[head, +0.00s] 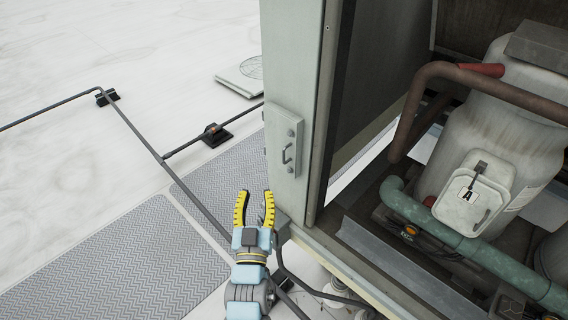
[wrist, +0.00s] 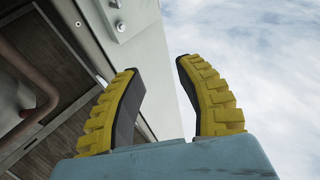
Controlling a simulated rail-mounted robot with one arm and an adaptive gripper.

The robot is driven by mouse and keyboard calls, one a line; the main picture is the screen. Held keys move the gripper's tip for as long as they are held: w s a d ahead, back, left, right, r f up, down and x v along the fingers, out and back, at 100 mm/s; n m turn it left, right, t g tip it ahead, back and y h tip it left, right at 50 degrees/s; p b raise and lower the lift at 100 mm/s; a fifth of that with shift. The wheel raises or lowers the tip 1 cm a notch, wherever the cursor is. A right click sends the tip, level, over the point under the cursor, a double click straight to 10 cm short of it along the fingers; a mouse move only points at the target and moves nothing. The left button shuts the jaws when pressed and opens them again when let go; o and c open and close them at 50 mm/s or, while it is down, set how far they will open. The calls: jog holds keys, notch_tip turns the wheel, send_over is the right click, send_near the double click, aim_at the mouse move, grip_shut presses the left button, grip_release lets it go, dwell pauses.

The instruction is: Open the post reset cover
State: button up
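A pale grey-green cover plate (head: 279,127) with a small bar handle (head: 287,153) and bolts sits on the cabinet's corner post (head: 292,70). It lies flat against the post and looks shut. My gripper (head: 254,201) is below and a little left of the handle, pointing up, apart from it. In the wrist view my gripper (wrist: 157,68) is open, with a clear gap between its yellow ribbed fingers. The post (wrist: 148,60) rises behind the gap there, with bolts at the top edge of the picture. The handle cannot be made out clearly in the wrist view.
The open cabinet on the right holds a tank (head: 500,130), a white cover marked A (head: 470,203), a rusty pipe (head: 425,90) and a green pipe (head: 440,235). Roof pipes (head: 140,130) and grey walkway mats (head: 125,265) lie left. Space left of the post is free.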

notch_tip(320, 180, down, 3)
jog(key=d+m+g+h+b, duration=0.2)
jog(key=d, duration=0.1)
jog(key=g+p, duration=0.1)
jog(key=p, duration=0.2)
send_near(284, 157)
jog(key=shift+m, duration=0.3)
jog(key=w, duration=0.3)
jog(key=w+d, duration=0.1)
jog(key=w, duration=0.5)
jog(key=shift+w+d+r, duration=0.15)
jog(key=shift+w+r, duration=0.05)
jog(key=shift+w, duration=0.1)
jog(key=shift+w+d+f, duration=0.1)
jog(key=shift+w+f, duration=0.05)
jog(key=shift+w, duration=0.2)
grip_shut()
